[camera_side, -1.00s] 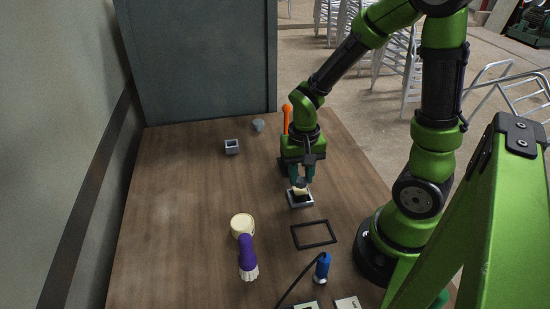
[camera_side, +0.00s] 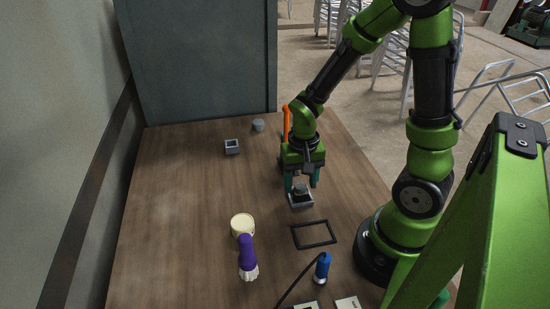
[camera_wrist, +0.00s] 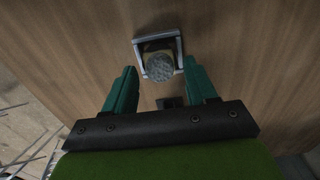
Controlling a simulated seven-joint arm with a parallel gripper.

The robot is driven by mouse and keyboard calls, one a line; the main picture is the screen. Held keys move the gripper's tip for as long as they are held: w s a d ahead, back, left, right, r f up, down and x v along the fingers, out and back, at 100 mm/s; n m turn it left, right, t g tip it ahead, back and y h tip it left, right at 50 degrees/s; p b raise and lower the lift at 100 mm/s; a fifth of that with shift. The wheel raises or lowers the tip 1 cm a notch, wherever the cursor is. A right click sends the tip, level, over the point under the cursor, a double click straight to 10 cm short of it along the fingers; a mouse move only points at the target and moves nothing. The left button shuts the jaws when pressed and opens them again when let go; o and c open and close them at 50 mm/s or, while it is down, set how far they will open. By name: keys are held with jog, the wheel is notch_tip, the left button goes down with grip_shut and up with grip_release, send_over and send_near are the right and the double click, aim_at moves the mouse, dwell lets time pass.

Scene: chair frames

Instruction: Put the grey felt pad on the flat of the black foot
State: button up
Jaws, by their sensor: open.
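A grey, round, speckled piece (camera_wrist: 159,66), which looks like the felt pad, stands at a square light-rimmed tray (camera_wrist: 137,48). Some yellow shows beside it inside the rim. In the side view the grey piece (camera_side: 300,187) rises above the tray (camera_side: 301,204). The black foot is not clearly visible; what lies under the grey piece is hidden. My gripper (camera_side: 301,184) is open, with its green fingers on either side of the grey piece. In the wrist view both fingers appear apart from it.
A small square grey holder (camera_side: 232,147) and a small grey round item (camera_side: 258,125) stand at the back. A black rectangular frame (camera_side: 314,235) lies in front of the tray. A cream round item (camera_side: 242,224), a purple-handled brush (camera_side: 248,257) and a blue tool (camera_side: 322,268) are nearer.

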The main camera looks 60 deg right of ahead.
aim_at(300, 185)
notch_tip(300, 185, up, 12)
jog(key=s+a+r+n+t+y, duration=0.2)
jog(key=a+r+n+t, duration=0.3)
jog(key=a+r+t, duration=0.2)
notch_tip(300, 185, up, 2)
jog(key=shift+a+r, duration=0.1)
jog(key=shift+a, duration=0.3)
